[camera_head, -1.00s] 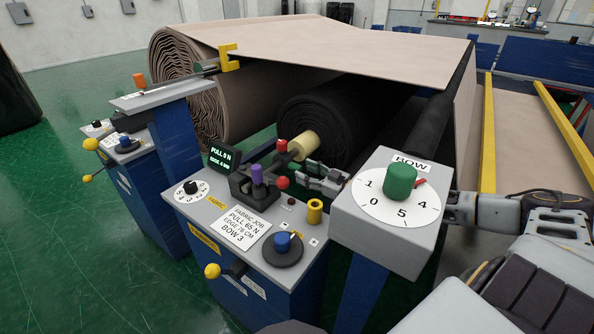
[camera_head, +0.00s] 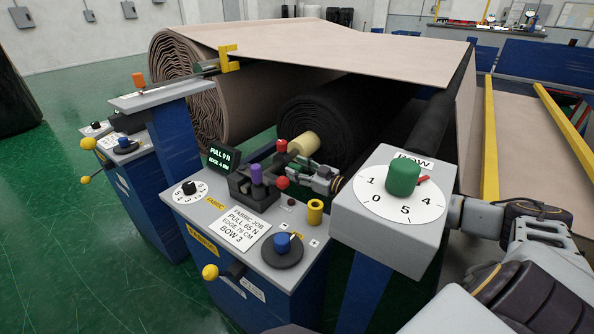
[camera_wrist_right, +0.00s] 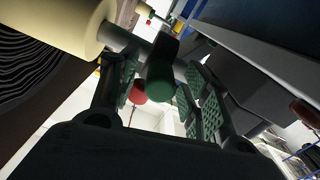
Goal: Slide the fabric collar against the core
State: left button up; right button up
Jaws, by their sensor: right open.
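The pale core (camera_head: 305,142) sticks out of the end of the dark fabric roll (camera_head: 335,118); its end also shows at upper left in the right wrist view (camera_wrist_right: 75,25). A grey shaft runs out of it, carrying a dark collar-like block (camera_wrist_right: 160,48) with a green rounded knob (camera_wrist_right: 160,80). I take this block for the fabric collar; a short stretch of shaft shows between it and the core. My right gripper (camera_head: 306,170) is open, its green-padded fingers either side of the knob, contact unclear. In the wrist view a red ball (camera_wrist_right: 136,92) shows behind the knob. My left gripper is out of view.
The control console (camera_head: 240,215) stands just left of my right gripper, with a purple-topped lever (camera_head: 257,172), a yellow ring (camera_head: 315,211) and a blue knob (camera_head: 282,242). The BOW dial box (camera_head: 385,235) stands close in front of my right arm. Beige fabric stretches above.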

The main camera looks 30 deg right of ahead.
jog(key=shift+w+a, duration=0.15)
jog(key=shift+w, duration=0.1)
jog(key=shift+c, duration=0.5)
grip_shut()
